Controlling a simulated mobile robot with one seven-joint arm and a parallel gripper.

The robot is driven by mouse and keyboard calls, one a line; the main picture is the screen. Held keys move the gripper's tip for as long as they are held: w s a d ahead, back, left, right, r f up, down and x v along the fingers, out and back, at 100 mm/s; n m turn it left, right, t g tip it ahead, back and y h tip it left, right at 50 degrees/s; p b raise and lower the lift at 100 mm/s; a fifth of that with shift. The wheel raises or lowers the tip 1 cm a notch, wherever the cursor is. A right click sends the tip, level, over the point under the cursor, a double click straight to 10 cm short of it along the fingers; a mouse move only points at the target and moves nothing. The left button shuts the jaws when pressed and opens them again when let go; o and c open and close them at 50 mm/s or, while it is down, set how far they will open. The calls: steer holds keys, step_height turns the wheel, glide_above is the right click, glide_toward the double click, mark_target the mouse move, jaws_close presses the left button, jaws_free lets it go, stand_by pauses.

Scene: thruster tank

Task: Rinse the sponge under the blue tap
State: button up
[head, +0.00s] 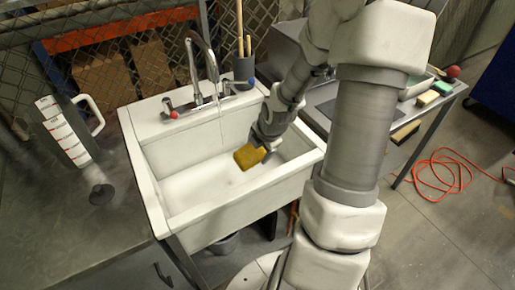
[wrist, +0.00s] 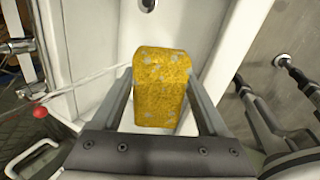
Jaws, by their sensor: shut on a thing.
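A yellow sponge (head: 249,157) is held over the basin of the white sink (head: 163,200), near the basin's right side. My gripper (head: 264,146) is shut on it. In the wrist view the speckled sponge (wrist: 160,88) sits between both fingers. The chrome tap (head: 200,70) stands at the sink's back, left of the sponge. Its blue knob (head: 251,83) is on the right and its red knob (head: 174,115) on the left. A faint thin line drops below the spout, perhaps water; the sponge is apart from it. The blue knob is not seen in the wrist view.
A grey cup with wooden handles (head: 243,68) stands behind the sink. A measuring jug (head: 62,130) stands on the left counter. The right table holds a green block (head: 442,87) and a pale yellow block (head: 427,98). An orange cable (head: 440,172) lies on the floor.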

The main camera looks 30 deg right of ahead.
steer(key=w+f+b, duration=0.3)
steer(key=w+b, duration=0.4)
steer(key=w, duration=0.7)
stand_by(0.4)
steer(key=shift+s+p, duration=0.15)
steer(key=shift+p, duration=0.3)
stand_by(4.9)
